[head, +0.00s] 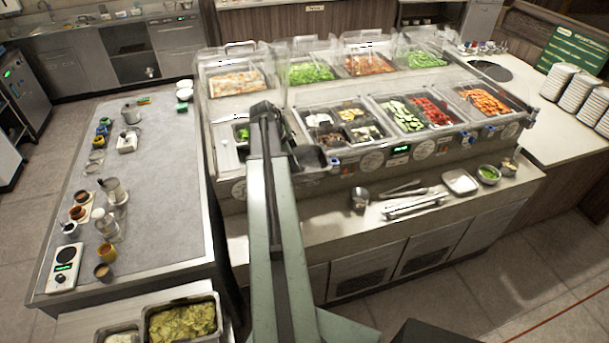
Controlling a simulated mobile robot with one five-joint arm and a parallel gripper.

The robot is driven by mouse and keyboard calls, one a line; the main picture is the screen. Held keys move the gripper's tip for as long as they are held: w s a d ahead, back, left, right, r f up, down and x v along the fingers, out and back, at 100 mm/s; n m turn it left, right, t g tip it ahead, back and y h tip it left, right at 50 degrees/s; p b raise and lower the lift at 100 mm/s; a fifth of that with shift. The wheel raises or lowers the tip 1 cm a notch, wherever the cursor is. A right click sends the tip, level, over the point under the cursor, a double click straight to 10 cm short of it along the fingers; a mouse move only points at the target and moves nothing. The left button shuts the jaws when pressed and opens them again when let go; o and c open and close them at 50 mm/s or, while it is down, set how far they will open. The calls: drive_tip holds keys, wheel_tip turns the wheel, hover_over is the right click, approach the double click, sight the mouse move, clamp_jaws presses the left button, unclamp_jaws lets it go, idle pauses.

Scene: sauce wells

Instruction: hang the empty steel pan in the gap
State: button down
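A small steel vessel (360,199) stands on the front ledge of the salad bar, right of my arm. It looks like a small pan, but its inside is too small to tell whether it is empty. Small inset pans (351,115) sit in the left front well of the bar, some with food. A gap among them is not clearly visible; my arm covers part of that area. My gripper (311,158) seems to be the dark part at the arm's end, over the front left of the bar. Its fingers cannot be made out, nor anything held.
Tongs (412,206), a white tray (460,182) and a green-filled bowl (488,174) lie on the ledge. Glass guards (345,85) stand over the bar. A grey-topped counter (165,200) with jars stands left. Plate stacks (580,92) stand far right. Floor is clear at lower right.

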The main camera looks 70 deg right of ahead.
drive_tip(key=w+d+r+p, duration=0.1)
drive_tip(key=w+d, duration=0.4)
drive_tip(key=w, duration=0.3)
drive_tip(key=w+d+r+n+p, duration=0.1)
drive_tip(key=w+d+r, duration=0.1)
drive_tip(key=w+d, duration=0.4)
drive_tip(key=shift+w+d, duration=0.15)
drive_tip(key=shift+w, duration=0.85)
wheel_tip(320, 180, down, 11)
drive_tip(key=b, duration=1)
drive_tip(key=shift+r+b, duration=0.2)
drive_tip(key=shift+b, duration=0.1)
drive_tip(key=shift+f+b, duration=0.5)
drive_tip(key=c, duration=1.6)
unclamp_jaws()
drive_tip(key=shift+o, duration=0.2)
